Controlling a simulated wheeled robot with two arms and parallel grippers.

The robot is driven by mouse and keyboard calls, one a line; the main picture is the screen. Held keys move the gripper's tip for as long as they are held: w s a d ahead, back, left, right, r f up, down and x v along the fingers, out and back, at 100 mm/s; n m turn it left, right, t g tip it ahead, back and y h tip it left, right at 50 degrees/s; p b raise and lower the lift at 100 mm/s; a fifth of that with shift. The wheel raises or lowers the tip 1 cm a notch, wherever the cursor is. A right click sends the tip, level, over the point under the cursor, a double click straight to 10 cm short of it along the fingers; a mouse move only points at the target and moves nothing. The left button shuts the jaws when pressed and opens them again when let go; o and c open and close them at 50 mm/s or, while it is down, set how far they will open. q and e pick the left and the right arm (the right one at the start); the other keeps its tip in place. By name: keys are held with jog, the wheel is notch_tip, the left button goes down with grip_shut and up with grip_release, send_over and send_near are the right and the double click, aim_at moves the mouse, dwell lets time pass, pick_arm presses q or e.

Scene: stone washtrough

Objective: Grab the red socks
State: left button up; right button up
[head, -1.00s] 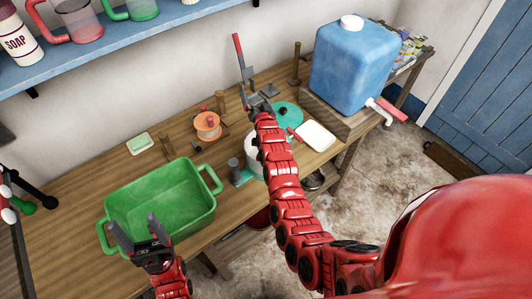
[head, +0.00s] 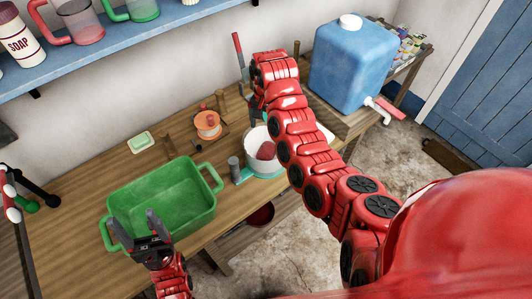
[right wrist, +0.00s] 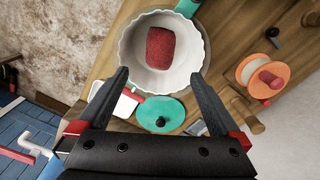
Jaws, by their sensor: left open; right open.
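The red socks show as a rolled red bundle (head: 267,151) inside a white pot (head: 258,170) on the bench. In the right wrist view the bundle (right wrist: 160,47) lies on the bottom of the pot (right wrist: 127,45), which has a wavy rim. My right gripper (right wrist: 159,74) is open and empty, its fingertips spread at the near rim of the pot in that view; whether they touch it I cannot tell. My left gripper (head: 134,220) is open and empty at the front left of the green basin (head: 160,200).
A teal lid (right wrist: 160,113) and a white tray (right wrist: 128,104) lie beside the pot. An orange spool (head: 207,125), a soap dish (head: 140,142) and a blue water container (head: 352,65) stand on the bench.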

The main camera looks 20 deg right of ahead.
jog(key=b, duration=0.5)
send_over(266, 148)
jog(key=f, duration=0.7)
jog(key=shift+s+f, duration=0.2)
jog(key=shift+f, duration=0.45)
jog(key=shift+f+p, duration=0.35)
jog(key=shift+f, duration=0.35)
jog(key=shift+f+p, duration=0.25)
jog(key=shift+p, duration=0.1)
jog(key=f+p, duration=0.2)
jog(key=f, duration=0.1)
jog(key=shift+w+f, duration=0.1)
jog(key=shift+w, duration=0.1)
jog(key=shift+f, duration=0.85)
